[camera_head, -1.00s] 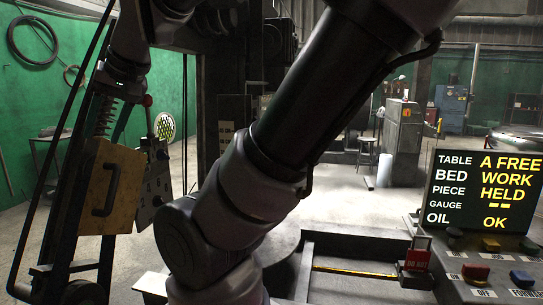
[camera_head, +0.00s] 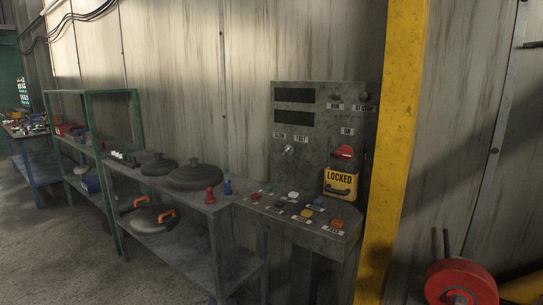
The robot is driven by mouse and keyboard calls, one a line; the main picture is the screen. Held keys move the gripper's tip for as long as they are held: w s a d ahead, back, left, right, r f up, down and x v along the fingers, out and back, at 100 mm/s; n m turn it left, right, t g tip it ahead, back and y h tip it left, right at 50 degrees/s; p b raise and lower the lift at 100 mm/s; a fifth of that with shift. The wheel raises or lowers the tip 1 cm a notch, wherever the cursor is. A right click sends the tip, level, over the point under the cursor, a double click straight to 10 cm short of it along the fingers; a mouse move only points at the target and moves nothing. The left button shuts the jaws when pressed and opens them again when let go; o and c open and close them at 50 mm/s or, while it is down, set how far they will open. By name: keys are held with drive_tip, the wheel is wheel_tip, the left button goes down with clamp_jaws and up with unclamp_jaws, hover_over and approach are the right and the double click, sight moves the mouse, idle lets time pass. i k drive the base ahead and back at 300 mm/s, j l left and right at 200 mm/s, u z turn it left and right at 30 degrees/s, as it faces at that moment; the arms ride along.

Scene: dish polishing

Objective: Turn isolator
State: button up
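A grey control panel (camera_head: 322,120) stands against the wall right of centre in the head view. A red rotary knob (camera_head: 344,152), which looks like the isolator, sits on its lower right face. Just below the knob hangs a yellow lock block (camera_head: 340,178) marked LOCKED, with a dark curved shackle or handle on it. I cannot tell the exact angle of the knob. My gripper and arm are not in this view.
A sloped button desk (camera_head: 300,222) juts out below the panel. A yellow post (camera_head: 395,140) stands close on its right, and a red wheel (camera_head: 460,284) at the lower right. A bench with dark lidded pans (camera_head: 195,176) is on the left. The floor (camera_head: 60,250) at lower left is clear.

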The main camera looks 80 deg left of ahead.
sight(345, 153)
drive_tip(key=u, duration=0.45)
drive_tip(key=l+u, duration=0.15)
drive_tip(key=u, duration=0.3)
drive_tip(key=l+u, duration=0.1)
drive_tip(key=u, duration=0.35)
drive_tip(key=l+u, duration=0.15)
drive_tip(key=u, duration=0.25)
drive_tip(key=l+u, duration=0.1)
drive_tip(key=u, duration=0.35)
drive_tip(key=i+u, duration=0.15)
drive_tip(key=u, duration=0.2)
drive_tip(key=i, duration=0.95)
